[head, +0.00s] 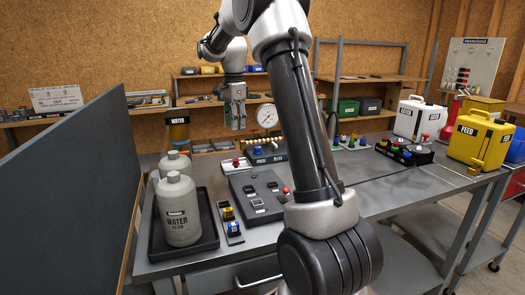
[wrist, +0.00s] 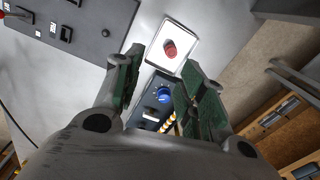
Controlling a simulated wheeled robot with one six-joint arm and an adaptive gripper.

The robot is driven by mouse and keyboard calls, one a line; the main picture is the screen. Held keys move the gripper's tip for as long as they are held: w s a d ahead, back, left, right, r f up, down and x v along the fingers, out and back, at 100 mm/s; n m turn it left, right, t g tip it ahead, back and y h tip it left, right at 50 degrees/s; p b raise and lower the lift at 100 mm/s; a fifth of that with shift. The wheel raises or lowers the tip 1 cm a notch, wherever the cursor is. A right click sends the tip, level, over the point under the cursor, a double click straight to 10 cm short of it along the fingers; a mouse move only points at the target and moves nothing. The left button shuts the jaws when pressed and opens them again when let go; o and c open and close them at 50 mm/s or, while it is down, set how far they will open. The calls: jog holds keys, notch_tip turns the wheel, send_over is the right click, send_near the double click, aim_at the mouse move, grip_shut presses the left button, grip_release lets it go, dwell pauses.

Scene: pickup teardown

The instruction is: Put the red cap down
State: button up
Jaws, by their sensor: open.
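The red cap (wrist: 170,48) sits on a small white-edged square plate (wrist: 183,32) in the wrist view. In the head view the cap (head: 236,163) is a small red spot on that plate, on the bench behind the grey control panel. My gripper (head: 236,117) is above the plate and points down. In the wrist view my gripper (wrist: 161,66) has its green-padded fingers spread apart, with nothing between them. The cap shows beyond the fingertips, apart from them.
A grey switch panel (head: 246,187) lies in front of the plate. A dark block with a blue knob (wrist: 163,94) is close beside it. A pressure gauge (head: 267,116) stands behind. Grey water filter bottles (head: 178,215) stand in a black tray at left. Yellow and white feed cases are at right.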

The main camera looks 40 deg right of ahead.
jog(key=s+a+r+n+t, duration=0.1)
jog(key=s+a+r+n, duration=0.15)
jog(key=s, duration=0.45)
jog(key=s+a+r+n, duration=0.1)
jog(key=s+r+n, duration=0.1)
jog(key=s+n, duration=0.3)
jog(key=s+a+r+n+t, duration=0.1)
jog(key=s+a+r+n, duration=0.15)
jog(key=s, duration=0.55)
jog(key=s+a+f+n+t, duration=0.1)
jog(key=s+f+n, duration=0.2)
jog(key=s, duration=0.5)
jog(key=s+a+f+n+t, duration=0.1)
jog(key=s+f+n, duration=0.2)
jog(key=s+n, duration=0.2)
jog(key=s, duration=0.3)
jog(key=shift+s+a+n, duration=0.25)
jog(key=shift+n, duration=0.15)
jog(key=shift+c, duration=0.5)
